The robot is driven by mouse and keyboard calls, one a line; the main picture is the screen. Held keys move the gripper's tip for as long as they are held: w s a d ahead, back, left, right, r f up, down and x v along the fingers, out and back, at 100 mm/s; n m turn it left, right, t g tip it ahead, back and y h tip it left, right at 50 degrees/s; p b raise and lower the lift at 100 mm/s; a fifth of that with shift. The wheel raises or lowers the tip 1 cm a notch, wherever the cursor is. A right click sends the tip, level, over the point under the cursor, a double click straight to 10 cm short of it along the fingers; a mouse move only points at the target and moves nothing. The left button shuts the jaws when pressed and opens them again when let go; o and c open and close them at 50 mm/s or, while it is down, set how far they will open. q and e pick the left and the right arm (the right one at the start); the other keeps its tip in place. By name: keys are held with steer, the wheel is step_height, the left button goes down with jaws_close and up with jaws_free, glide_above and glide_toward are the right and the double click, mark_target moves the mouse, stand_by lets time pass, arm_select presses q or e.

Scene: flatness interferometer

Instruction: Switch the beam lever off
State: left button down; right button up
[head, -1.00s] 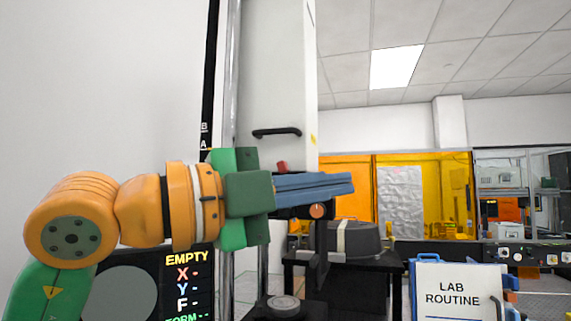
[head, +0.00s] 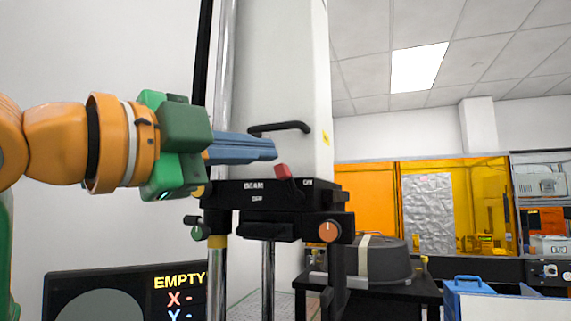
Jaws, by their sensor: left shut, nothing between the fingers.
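The red beam lever (head: 283,171) sits on top of the black beam panel (head: 255,193) of the interferometer. The panel carries the marks BEAM, OFF and ON. The red tip stands a little left of the ON mark and right of OFF. My left gripper (head: 270,149) comes in from the left with its blue fingers shut and empty. In the head view its fingertips are just above and left of the red lever. I cannot tell whether they touch it. My right gripper is not in view.
A tall white housing (head: 280,80) with a black handle (head: 280,128) rises behind the panel. An orange-faced knob (head: 329,231) and a green knob (head: 197,233) flank the panel. A screen (head: 175,284) reading EMPTY stands below left. A dark round case (head: 375,260) sits at right.

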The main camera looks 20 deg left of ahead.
mark_target(285, 166)
arm_select(q)
steer(key=p+x, duration=0.7)
steer(key=x, duration=0.4)
steer(key=a, duration=0.1)
steer(key=a+f, duration=0.1)
steer(key=a, duration=0.2)
steer(key=shift+a+f, duration=0.1)
steer(key=shift+f, duration=0.25)
steer(key=shift+s+a, duration=0.1)
steer(key=shift+d, duration=0.25)
